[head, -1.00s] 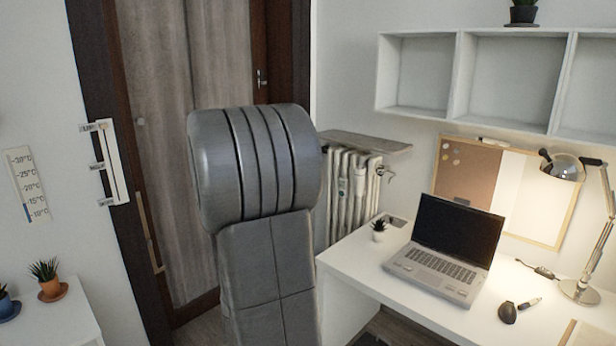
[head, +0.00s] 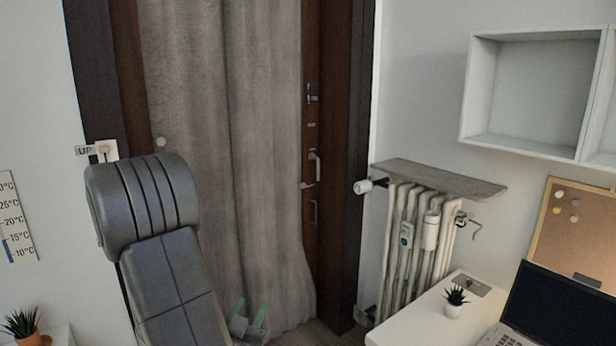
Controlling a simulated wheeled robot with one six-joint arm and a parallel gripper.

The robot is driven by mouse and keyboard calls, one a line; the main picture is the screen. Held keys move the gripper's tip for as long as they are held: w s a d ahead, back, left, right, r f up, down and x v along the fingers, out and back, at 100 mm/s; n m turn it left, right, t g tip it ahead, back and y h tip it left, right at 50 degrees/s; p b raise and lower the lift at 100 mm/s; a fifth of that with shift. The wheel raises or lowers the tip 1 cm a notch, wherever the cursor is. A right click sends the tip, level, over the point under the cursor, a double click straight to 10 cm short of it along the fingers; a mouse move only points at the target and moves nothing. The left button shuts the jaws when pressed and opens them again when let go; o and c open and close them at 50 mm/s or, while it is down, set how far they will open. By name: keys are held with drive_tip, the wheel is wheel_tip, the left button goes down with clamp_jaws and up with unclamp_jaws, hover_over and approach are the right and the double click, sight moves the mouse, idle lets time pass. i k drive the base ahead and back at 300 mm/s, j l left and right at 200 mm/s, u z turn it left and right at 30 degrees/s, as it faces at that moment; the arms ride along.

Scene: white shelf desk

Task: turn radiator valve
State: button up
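The ribbed white radiator (head: 393,255) stands against the wall right of the door, under a grey wooden shelf board. A white cylindrical knob (head: 363,187), which looks like the radiator valve, sticks out to the left at its upper left corner. My gripper (head: 250,318) is low in front of the curtain at the bottom of the view. Its two green-tipped fingers are apart with nothing visible between them. It is left of and well below the knob, not touching it. The lower part of the gripper is partly cut off by the frame's edge.
The white desk (head: 425,318) stands in front of the radiator's right side, with a small potted plant (head: 455,301) and a laptop (head: 548,300). A white wall shelf (head: 535,95) hangs at upper right.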

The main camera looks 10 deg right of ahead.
sight(364, 186)
drive_tip(key=i+j, duration=0.15)
drive_tip(key=i, duration=0.55)
drive_tip(key=i+j+z, duration=0.1)
drive_tip(key=i, duration=0.55)
drive_tip(key=i+z, duration=0.9)
drive_tip(key=i+j+z, duration=0.3)
drive_tip(key=z, duration=0.15)
drive_tip(key=i, duration=0.05)
